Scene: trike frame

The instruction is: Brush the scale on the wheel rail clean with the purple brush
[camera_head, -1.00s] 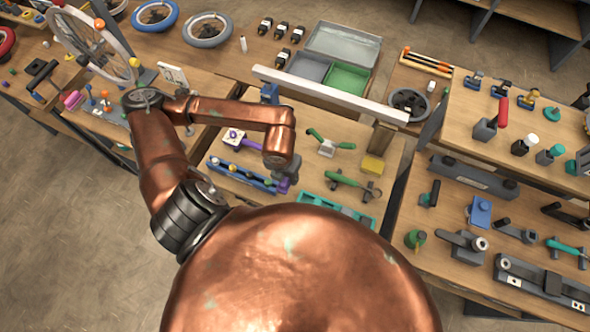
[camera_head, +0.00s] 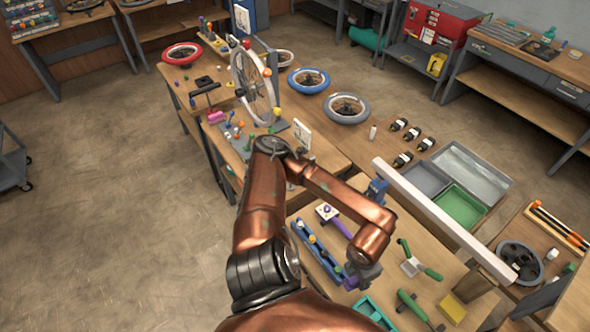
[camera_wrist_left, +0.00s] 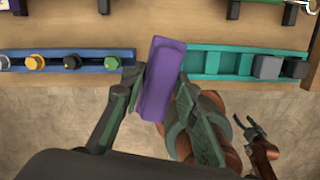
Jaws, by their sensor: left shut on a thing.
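My left gripper (camera_head: 362,274) hangs over the front bench at the right end of a blue holder. In the left wrist view, its two fingers (camera_wrist_left: 150,95) are shut on a purple block-shaped thing (camera_wrist_left: 162,80), which looks like the purple brush's body. No bristles show. The purple thing covers the gap between the blue holder (camera_wrist_left: 95,59) and a teal tray (camera_wrist_left: 213,62). A long pale rail (camera_head: 440,218) runs across the bench behind the gripper. I cannot tell whether it is the wheel rail, and no scale is distinguishable.
A spoked wheel (camera_head: 254,88) stands upright on the far bench beside small coloured parts. A white block with a purple handle (camera_head: 342,228), green-handled tools (camera_head: 411,306) and a yellow block (camera_head: 453,308) lie near the gripper. A green bin (camera_head: 460,206) stands beyond the pale rail.

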